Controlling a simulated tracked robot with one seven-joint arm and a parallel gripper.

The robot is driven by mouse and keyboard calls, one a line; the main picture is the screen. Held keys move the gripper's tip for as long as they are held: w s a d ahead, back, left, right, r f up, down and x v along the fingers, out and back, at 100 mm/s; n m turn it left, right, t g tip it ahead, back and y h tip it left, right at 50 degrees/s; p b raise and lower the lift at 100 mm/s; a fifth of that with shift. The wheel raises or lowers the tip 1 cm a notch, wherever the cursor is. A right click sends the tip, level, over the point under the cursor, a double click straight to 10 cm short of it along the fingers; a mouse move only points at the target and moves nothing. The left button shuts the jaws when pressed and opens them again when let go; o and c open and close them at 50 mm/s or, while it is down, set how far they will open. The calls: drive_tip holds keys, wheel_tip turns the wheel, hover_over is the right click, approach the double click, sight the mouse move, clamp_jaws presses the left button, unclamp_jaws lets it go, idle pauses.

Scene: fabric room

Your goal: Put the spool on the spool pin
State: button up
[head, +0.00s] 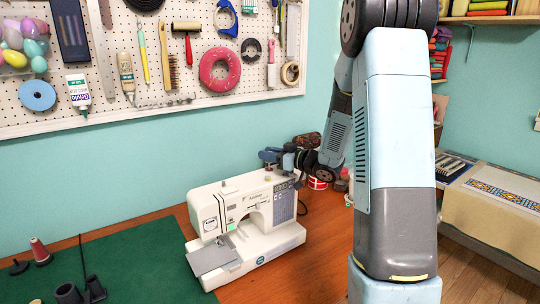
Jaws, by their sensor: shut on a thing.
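The white sewing machine (238,218) stands upright on the wooden table at the edge of the green mat. My gripper (270,158) is over the right part of the machine's top, reaching in from the right and pointing left. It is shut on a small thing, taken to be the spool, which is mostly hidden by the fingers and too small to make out. The spool pin on the machine's top cannot be told apart from the gripper here. I cannot tell whether the spool touches the pin.
A maroon cone (40,251) and dark holders (80,292) stand on the green mat (130,262) at the left. A tool pegboard (150,90) hangs on the wall.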

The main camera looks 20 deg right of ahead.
drive_tip(key=shift+f, duration=0.8)
drive_tip(key=o, duration=1.1)
drive_tip(key=shift+c, duration=0.2)
drive_tip(key=v, duration=1.3)
drive_tip(key=shift+s+d, duration=0.2)
drive_tip(key=shift+d, duration=0.15)
